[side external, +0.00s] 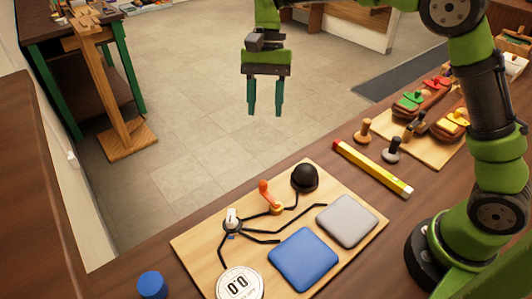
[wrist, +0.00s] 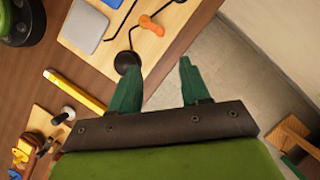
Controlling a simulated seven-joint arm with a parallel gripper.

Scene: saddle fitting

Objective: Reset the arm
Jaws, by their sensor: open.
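My gripper (side external: 265,112) hangs high at the back of the workbench in the side view, over the tiled floor in the picture. Its two green fingers point down, spread apart, with nothing between them. In the wrist view my gripper (wrist: 163,80) is also open and empty, with its left finger overlapping the board's edge in the picture. My arm reaches up from its base at the right of the side view.
A wooden board (side external: 187,246) holds a blue pad (side external: 304,258), a grey pad (side external: 347,221), a black dome (side external: 305,178), an orange lever (side external: 268,194) and a round dial (side external: 240,284). A yellow bar (side external: 372,169) and a board with coloured pieces (side external: 428,147) lie right.

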